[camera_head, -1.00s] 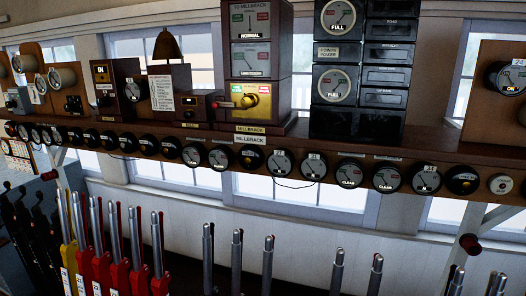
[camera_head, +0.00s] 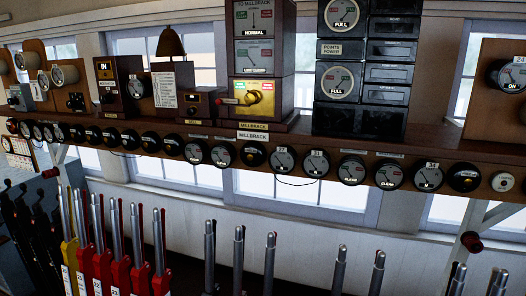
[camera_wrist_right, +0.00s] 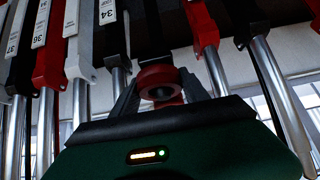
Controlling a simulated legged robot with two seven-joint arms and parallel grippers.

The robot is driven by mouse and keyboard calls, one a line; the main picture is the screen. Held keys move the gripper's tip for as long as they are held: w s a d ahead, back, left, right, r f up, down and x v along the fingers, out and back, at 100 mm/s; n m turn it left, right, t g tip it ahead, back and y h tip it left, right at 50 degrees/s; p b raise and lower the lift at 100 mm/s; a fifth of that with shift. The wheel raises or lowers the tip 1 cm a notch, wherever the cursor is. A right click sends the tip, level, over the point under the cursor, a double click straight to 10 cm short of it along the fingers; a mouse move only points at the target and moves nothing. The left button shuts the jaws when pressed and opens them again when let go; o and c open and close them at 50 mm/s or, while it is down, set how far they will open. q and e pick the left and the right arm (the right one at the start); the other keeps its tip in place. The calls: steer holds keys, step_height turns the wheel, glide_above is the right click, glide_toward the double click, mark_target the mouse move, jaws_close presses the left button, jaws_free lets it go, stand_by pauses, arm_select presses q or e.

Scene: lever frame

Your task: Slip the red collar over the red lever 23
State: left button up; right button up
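The red collar (camera_wrist_right: 158,80) is a short thick ring with a dark hole, seen in the right wrist view. It sits between the two fingers of my right gripper (camera_wrist_right: 160,92), which look closed on its sides. Several red levers with steel tops stand at the lower left of the head view. The collar is not around any lever top. Neither gripper shows in the head view, and my left gripper is not in view.
In the right wrist view, a white lever (camera_wrist_right: 79,45), a black lever (camera_wrist_right: 112,35) marked 34 and another red lever (camera_wrist_right: 202,30) surround the gripper closely. In the head view, a wooden shelf (camera_head: 300,141) with dials and instruments runs above the levers. Bare steel tops (camera_head: 239,258) stand mid-row.

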steer(key=shift+a+r, duration=0.1)
steer(key=shift+a, duration=0.2)
steer(key=c, duration=0.3)
steer(key=shift+d+r, duration=0.1)
steer(key=shift+c, duration=0.8)
steer(key=shift+d+r+p, duration=0.2)
steer(key=shift+r+p, duration=0.9)
steer(key=shift+p, duration=0.1)
steer(key=r+p, duration=0.3)
steer(key=r, duration=0.1)
steer(key=shift+a+r+p, duration=0.1)
steer(key=shift+a+p, duration=0.1)
steer(key=shift+p, duration=0.15)
step_height(320, 180, up, 2)
steer(key=shift+p, duration=0.9)
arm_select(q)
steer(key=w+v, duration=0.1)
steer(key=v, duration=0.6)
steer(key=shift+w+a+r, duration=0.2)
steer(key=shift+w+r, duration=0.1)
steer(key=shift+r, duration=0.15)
arm_select(e)
steer(key=shift+d, duration=0.1)
